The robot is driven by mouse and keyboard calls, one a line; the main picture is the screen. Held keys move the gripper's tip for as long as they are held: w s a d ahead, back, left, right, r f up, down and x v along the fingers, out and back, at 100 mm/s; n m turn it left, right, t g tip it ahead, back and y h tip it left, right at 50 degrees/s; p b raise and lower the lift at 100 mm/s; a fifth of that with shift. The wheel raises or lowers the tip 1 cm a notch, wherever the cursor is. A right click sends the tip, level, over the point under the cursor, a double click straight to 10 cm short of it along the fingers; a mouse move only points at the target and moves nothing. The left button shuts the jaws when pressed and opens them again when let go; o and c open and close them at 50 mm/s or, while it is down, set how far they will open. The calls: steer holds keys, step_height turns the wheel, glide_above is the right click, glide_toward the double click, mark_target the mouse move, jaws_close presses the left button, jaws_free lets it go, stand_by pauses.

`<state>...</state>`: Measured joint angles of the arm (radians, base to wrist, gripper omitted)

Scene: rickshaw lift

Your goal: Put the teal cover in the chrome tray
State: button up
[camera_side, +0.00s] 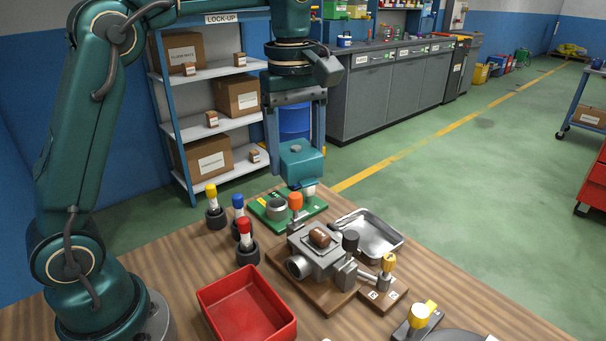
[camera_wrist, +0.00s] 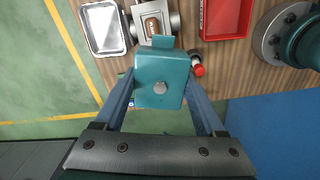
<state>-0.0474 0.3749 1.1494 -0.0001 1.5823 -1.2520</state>
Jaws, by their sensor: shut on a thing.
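The teal cover (camera_side: 301,164) is a boxy piece held up in the air above the green board at the back of the table. My gripper (camera_side: 296,140) is shut on it, with one finger on each side. The chrome tray (camera_side: 397,247) lies on the table to the right of the cover and looks empty. It also shows at the upper left in the wrist view (camera_wrist: 88,46).
A grey machine body (camera_side: 318,255) on a wooden base stands in front of the tray. A red bin (camera_side: 203,298) is at the front left. Yellow, blue and red-topped pegs (camera_side: 238,204) stand behind it. A green board (camera_side: 263,221) with a metal ring lies under the cover.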

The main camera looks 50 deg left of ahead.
mark_target(320, 232)
steer(key=d+n, duration=0.1)
steer(key=w+d+f+n, duration=0.1)
steer(key=d+f+n, duration=0.1)
steer(key=shift+w+d+n, duration=0.15)
steer(key=shift+d+n, duration=0.15)
steer(key=shift+d, duration=0.05)
steer(key=shift+d+f, duration=0.2)
steer(key=shift+d, duration=0.15)
steer(key=shift+f, duration=4.85)
